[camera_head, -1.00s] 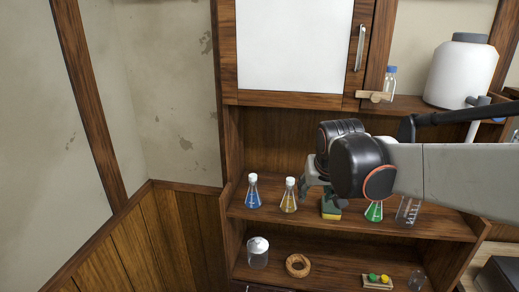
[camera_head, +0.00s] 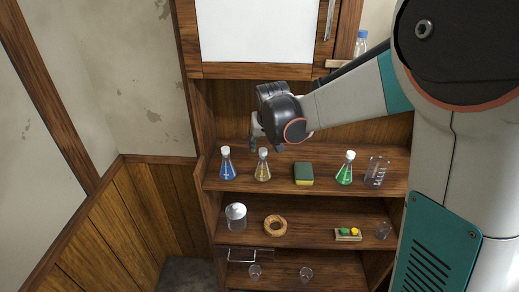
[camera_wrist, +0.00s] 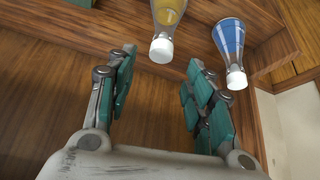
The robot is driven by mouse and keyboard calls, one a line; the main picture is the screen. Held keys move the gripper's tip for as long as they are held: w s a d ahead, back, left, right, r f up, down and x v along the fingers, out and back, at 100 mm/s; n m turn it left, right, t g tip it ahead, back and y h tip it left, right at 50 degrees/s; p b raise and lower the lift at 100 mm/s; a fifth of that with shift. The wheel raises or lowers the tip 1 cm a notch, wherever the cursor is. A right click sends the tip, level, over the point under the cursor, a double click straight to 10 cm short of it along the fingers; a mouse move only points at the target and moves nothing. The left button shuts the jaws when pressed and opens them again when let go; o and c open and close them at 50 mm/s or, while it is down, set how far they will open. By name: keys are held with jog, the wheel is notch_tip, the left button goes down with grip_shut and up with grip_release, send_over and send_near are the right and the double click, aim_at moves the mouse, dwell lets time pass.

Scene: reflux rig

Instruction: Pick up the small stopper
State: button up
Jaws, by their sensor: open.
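A small wooden tray (camera_head: 348,239) on the middle shelf holds small green and yellow pieces (camera_head: 348,232); I cannot tell whether one is the small stopper. On the upper shelf stand a blue flask (camera_head: 228,170), a yellow flask (camera_head: 262,172) and a green flask (camera_head: 345,174), each with a white cap. My gripper (camera_head: 266,138) is open above and close to the yellow flask. In the wrist view my gripper (camera_wrist: 158,78) has its fingers wide apart with nothing between them. The yellow flask (camera_wrist: 168,15) and blue flask (camera_wrist: 228,38) lie beyond the fingertips, caps towards me.
A sponge (camera_head: 304,175) and a beaker (camera_head: 376,173) share the upper shelf (camera_head: 213,180). A lidded jar (camera_head: 236,217), a cork ring (camera_head: 275,226) and a small glass (camera_head: 383,230) stand below. Two small glasses are on the bottom shelf. A white-fronted cabinet (camera_head: 260,35) hangs above.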

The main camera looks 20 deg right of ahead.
aim_at(263, 150)
jog(key=shift+s+f+p+x, duration=0.1)
jog(key=shift+s+p+x, duration=0.1)
jog(key=shift+x, duration=1.3)
jog(key=shift+s+f+p+x, duration=0.15)
jog(key=shift+s+x, duration=0.1)
jog(key=shift+x, duration=1.2)
jog(key=c, duration=0.9)
